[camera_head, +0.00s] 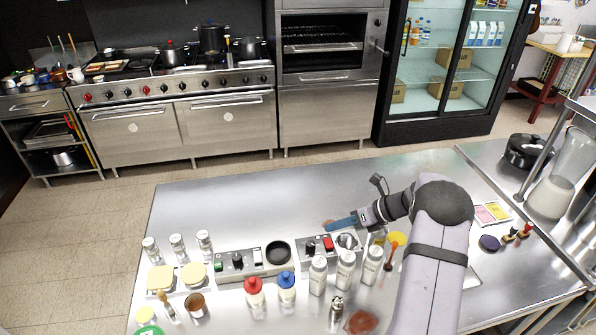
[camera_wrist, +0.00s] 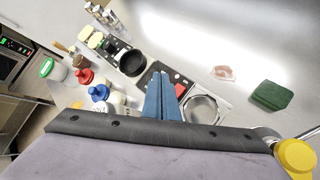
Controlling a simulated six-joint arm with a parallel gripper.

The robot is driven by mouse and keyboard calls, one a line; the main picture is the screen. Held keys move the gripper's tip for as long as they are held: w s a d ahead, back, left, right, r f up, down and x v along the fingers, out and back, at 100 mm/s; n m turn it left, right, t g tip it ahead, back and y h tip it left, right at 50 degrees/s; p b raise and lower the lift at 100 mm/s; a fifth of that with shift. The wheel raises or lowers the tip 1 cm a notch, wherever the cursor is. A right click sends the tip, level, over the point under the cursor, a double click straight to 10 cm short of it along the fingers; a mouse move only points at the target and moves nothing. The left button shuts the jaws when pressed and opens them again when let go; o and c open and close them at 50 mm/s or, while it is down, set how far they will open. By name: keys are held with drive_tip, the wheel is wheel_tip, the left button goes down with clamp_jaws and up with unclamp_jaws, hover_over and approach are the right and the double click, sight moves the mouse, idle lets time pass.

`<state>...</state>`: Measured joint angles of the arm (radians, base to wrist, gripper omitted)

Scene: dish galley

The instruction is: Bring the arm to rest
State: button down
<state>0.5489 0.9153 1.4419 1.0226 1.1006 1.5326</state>
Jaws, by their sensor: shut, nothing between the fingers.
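My gripper (camera_head: 328,224) is above the steel counter (camera_head: 230,205), with its blue fingers pointing left in the head view. In the wrist view my gripper (camera_wrist: 160,82) shows its two blue fingers together, with nothing between them. My arm reaches in from the lower right of the head view and bends over the counter. The fingers are near a control box with a red switch (camera_head: 328,243); I cannot tell their exact height above it.
White bottles (camera_head: 346,269), red-capped (camera_head: 254,293) and blue-capped (camera_head: 287,288) bottles stand in front. A black round dish (camera_head: 278,252) and glass shakers (camera_head: 177,246) are left. A green sponge (camera_wrist: 272,95) and round metal pan (camera_wrist: 203,108) show in the wrist view. The counter's back left is clear.

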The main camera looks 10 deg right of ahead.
drive_tip(key=s+a+r+n+g+h, duration=0.5)
drive_tip(key=s+a+n, duration=0.4)
drive_tip(key=s+n, duration=0.65)
drive_tip(key=s+f+n+h, duration=0.1)
drive_tip(key=s+n+h, duration=0.2)
drive_tip(key=s+n, duration=1.1)
drive_tip(key=shift+s+a+f+n+h+b, duration=0.3)
drive_tip(key=shift+f+n+b, duration=0.15)
drive_tip(key=shift+n, duration=0.5)
